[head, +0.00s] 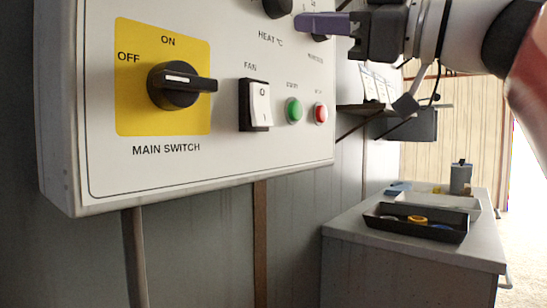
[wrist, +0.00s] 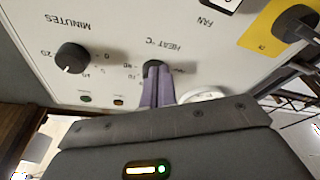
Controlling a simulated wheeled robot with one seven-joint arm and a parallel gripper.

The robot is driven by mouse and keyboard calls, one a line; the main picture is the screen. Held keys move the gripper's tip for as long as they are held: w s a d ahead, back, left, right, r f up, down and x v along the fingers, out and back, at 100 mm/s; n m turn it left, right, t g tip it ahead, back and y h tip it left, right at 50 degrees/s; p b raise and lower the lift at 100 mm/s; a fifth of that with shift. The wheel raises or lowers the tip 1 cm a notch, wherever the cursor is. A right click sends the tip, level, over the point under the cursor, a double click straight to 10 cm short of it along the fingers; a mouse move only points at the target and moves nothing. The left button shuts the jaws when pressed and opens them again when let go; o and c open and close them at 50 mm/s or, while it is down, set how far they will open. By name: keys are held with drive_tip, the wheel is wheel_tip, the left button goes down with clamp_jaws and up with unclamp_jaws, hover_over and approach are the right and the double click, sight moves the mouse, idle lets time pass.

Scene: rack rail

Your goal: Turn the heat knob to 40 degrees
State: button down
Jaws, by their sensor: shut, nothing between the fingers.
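The heat knob (head: 277,8) is a dark round knob at the top edge of the head view, partly cut off, above the "HEAT °C" lettering. In the wrist view, which shows the panel upside down, a dark part of it (wrist: 152,65) shows at the tips of my fingers, and the rest is hidden. Its pointer and setting cannot be read. My gripper (head: 298,23) has purple fingers, shut and empty, just right of the knob in the head view. In the wrist view the gripper (wrist: 154,80) lies over the heat dial. Whether it touches the knob I cannot tell.
The white panel (head: 220,165) also carries the main switch (head: 172,86), the fan rocker (head: 258,105), a green button (head: 294,110), a red button (head: 320,113) and the minutes knob (wrist: 71,57). A bench (head: 345,242) with a dark tray (head: 400,229) stands at lower right.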

drive_tip(key=shift+f+x, duration=0.25)
drive_tip(key=shift+x, duration=1.05)
drive_tip(key=shift+w, duration=0.15)
drive_tip(key=shift+r, duration=0.2)
drive_tip(key=shift+w+d, duration=0.25)
drive_tip(key=shift+w+d+r, duration=0.4)
drive_tip(key=shift+w+r, duration=0.1)
drive_tip(key=shift+r, duration=0.05)
drive_tip(key=shift+w+d+f+b, duration=0.25)
drive_tip(key=shift+f+b, duration=0.05)
drive_tip(key=shift+b, duration=0.2)
approach(283, 26)
drive_tip(key=shift+s+r, duration=0.45)
drive_tip(key=shift+r, duration=0.15)
